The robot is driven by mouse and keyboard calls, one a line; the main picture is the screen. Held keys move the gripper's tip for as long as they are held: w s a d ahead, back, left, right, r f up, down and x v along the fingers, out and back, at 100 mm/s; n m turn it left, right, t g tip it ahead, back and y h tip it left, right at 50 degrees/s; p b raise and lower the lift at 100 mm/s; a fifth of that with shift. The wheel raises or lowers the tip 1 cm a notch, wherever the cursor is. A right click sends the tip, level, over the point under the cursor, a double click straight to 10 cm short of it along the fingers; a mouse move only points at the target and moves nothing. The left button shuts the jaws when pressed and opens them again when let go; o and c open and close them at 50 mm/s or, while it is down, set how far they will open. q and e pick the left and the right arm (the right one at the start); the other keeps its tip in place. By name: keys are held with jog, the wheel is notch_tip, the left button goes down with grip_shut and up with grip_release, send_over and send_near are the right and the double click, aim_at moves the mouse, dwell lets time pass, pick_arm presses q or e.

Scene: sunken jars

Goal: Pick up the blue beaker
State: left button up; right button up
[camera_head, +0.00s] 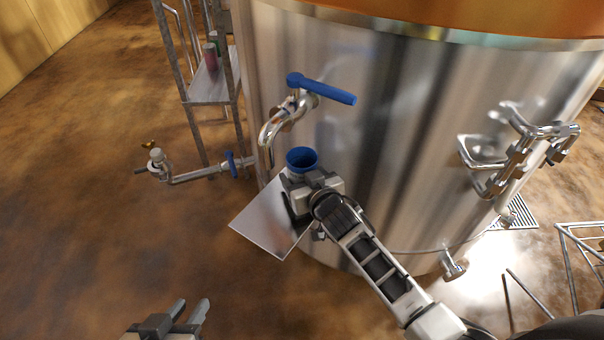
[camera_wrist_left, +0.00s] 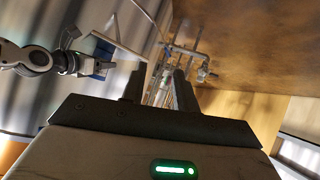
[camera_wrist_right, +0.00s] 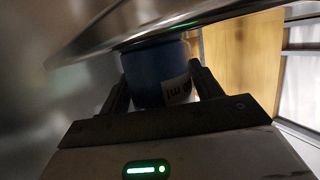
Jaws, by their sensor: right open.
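The blue beaker (camera_head: 302,157) stands upright at the metal tray (camera_head: 268,228), below the tap (camera_head: 272,135) on the big steel tank. My right gripper (camera_head: 297,188) is at the beaker, and its body hides the beaker's lower part in the head view. In the right wrist view the blue beaker (camera_wrist_right: 150,62), with a white printed label, sits between the two spread fingers (camera_wrist_right: 162,92). My left gripper (camera_head: 190,307) is open and empty at the bottom of the head view. The left wrist view shows its fingers apart (camera_wrist_left: 158,88) and the blue beaker (camera_wrist_left: 82,67) far off.
The steel tank (camera_head: 390,130) rises close behind the beaker. A blue tap handle (camera_head: 328,90) juts out above it. A side pipe with a valve (camera_head: 200,172) lies left of the tray. A metal shelf (camera_head: 210,85) stands behind. The brown floor at left is clear.

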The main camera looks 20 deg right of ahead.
aim_at(297, 158)
jog(key=c, duration=0.6)
pick_arm(q)
jog(key=shift+r, duration=0.2)
jog(key=shift+r, duration=0.1)
pick_arm(e)
jog(key=shift+r, duration=0.15)
